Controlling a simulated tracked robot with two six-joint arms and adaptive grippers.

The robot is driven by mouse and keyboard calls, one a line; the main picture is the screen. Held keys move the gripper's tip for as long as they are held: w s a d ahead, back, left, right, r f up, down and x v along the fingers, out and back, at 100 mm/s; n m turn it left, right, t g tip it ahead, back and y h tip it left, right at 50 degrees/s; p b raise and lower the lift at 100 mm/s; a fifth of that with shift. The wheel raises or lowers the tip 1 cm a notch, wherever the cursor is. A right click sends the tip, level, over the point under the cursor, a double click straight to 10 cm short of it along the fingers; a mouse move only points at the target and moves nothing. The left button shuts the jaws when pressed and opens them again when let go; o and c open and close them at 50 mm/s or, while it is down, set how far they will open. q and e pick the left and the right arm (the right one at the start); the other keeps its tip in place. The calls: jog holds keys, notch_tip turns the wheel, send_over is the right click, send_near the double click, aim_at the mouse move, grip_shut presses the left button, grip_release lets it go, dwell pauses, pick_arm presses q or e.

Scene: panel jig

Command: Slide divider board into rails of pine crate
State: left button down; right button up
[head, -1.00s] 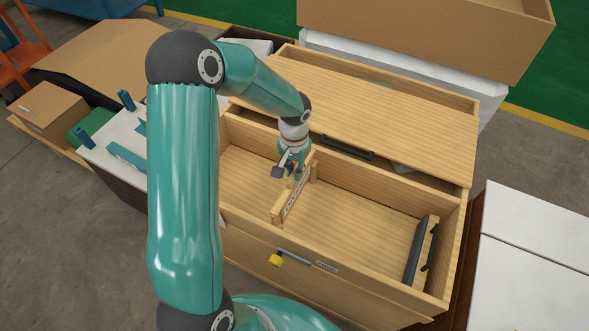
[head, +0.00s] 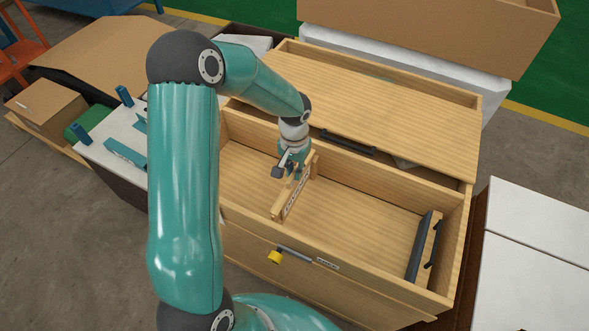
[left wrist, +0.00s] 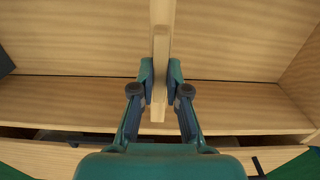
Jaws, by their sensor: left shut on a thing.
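The pine crate (head: 340,262) stands open in the middle of the head view. The divider board (head: 292,199) stands upright inside it, running from the front wall toward the back, with lettering on its side. My left gripper (head: 290,172) is shut on the top edge of the board near its back end. In the left wrist view the board (left wrist: 161,60) sits between the two fingers (left wrist: 160,88). The rails and the board's lower edge are too small or hidden to tell how they meet. My right gripper is not in view.
A dark handled piece (head: 420,247) leans at the right end inside. A white-topped table (head: 535,240) stands at right, cardboard boxes (head: 110,50) at left.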

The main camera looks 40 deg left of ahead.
pick_arm(q)
jog(key=shift+f+b, duration=1.75)
jog(key=shift+f, duration=0.2)
jog(key=c, duration=1.1)
grip_release()
jog(key=shift+r, duration=0.15)
notch_tip(320, 180, up, 12)
jog(key=shift+f, duration=0.15)
